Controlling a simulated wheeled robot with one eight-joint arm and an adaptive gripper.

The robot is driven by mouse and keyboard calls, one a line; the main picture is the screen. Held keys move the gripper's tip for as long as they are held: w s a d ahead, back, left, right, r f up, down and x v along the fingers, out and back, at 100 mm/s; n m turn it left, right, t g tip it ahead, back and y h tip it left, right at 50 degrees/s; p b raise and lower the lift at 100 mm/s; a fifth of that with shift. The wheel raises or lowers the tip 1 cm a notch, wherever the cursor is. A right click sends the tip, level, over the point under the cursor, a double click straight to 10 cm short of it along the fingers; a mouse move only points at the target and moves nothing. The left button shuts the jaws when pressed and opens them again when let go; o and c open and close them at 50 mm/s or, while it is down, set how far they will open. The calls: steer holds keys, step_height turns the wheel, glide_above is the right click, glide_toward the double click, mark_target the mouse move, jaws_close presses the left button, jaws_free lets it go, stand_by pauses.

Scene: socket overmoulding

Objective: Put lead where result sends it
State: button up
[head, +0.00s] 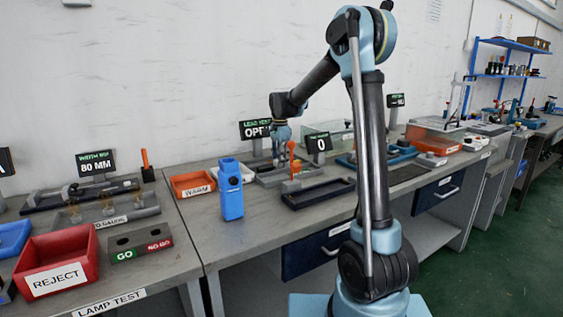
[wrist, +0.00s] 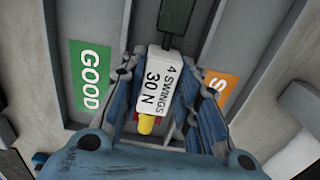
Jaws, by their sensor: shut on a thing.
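My gripper (head: 282,150) is low over the bench at the middle test station. In the wrist view my gripper (wrist: 163,88) has its blue fingers on either side of a white block (wrist: 158,80) marked "4 SWINGS 30 N". A yellow round end (wrist: 146,124) shows at the block's near end, with some red beside it. The fingers hide the exact contact, and I cannot make out the lead itself. The lead display (head: 256,129) is partly hidden by my arm; its text looks like "OPEN". A second display (head: 319,143) reads 0.
A green GOOD label (wrist: 90,75) is left of my fingers; a partly hidden orange label (wrist: 218,88) is right. An orange WARM bin (head: 192,184), a blue box (head: 231,190), a dark tray (head: 318,193) and an orange upright piece (head: 293,164) stand nearby. A red REJECT bin (head: 58,262) is far left.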

steer(key=o, duration=1.2)
steer(key=shift+r, duration=0.1)
step_height(320, 180, up, 12)
